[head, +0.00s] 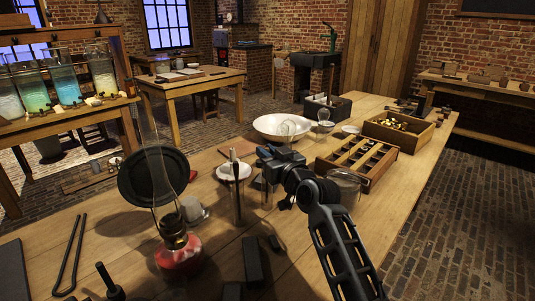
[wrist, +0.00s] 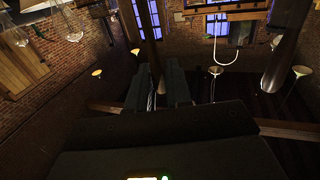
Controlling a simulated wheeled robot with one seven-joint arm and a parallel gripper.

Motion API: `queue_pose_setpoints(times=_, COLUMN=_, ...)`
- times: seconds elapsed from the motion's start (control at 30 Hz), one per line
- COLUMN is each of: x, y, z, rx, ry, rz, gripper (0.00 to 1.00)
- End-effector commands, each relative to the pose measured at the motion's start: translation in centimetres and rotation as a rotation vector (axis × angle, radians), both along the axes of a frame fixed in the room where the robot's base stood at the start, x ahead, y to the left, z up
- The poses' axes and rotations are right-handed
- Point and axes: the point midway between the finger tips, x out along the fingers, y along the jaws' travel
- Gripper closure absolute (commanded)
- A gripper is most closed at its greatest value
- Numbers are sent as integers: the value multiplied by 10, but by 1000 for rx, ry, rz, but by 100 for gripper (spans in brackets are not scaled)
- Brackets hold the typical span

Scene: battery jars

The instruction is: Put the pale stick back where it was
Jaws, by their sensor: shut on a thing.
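My gripper (head: 268,157) is over the middle of the long workbench, left of the slotted wooden tray. In the wrist view its two dark fingers (wrist: 164,84) are close together, shut on a thin thing. A narrow brownish bar (wrist: 148,35) runs up from between the fingers. It is dim, and I take it for the pale stick. In the head view the stick cannot be made out at the jaws. A metal cylinder (head: 238,206) stands left of my gripper, with a white dish (head: 229,173) and a dark upright rod (head: 233,158) at its top.
The slotted wooden tray (head: 373,181) and a wooden box (head: 425,134) lie to the right. A white bowl (head: 268,124) is behind my gripper. A glass-chimney lamp with a red base (head: 180,257) and a black disc (head: 137,182) stand at left. Bare wood shows at the right front.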

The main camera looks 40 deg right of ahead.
Motion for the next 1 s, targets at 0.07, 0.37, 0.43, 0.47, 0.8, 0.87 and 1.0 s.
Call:
queue_pose_setpoints(times=0.07, x=0, y=0, z=0, rx=0, ry=0, rz=0, gripper=100)
queue_pose_setpoints(times=0.37, x=0, y=0, z=-3, rx=0, ry=0, rz=0, gripper=66)
queue_pose_setpoints(times=0.43, x=0, y=0, z=-3, rx=0, ry=0, rz=0, gripper=60)
queue_pose_setpoints(times=0.47, x=0, y=0, z=-3, rx=0, ry=0, rz=0, gripper=57)
queue_pose_setpoints(times=0.8, x=0, y=0, z=1, rx=0, ry=0, rz=0, gripper=55)
queue_pose_setpoints(times=0.87, x=-4, y=1, z=0, rx=0, ry=1, rz=0, gripper=55)
queue_pose_setpoints(times=1.0, x=-28, y=8, z=-2, rx=1, ry=3, rz=0, gripper=55)
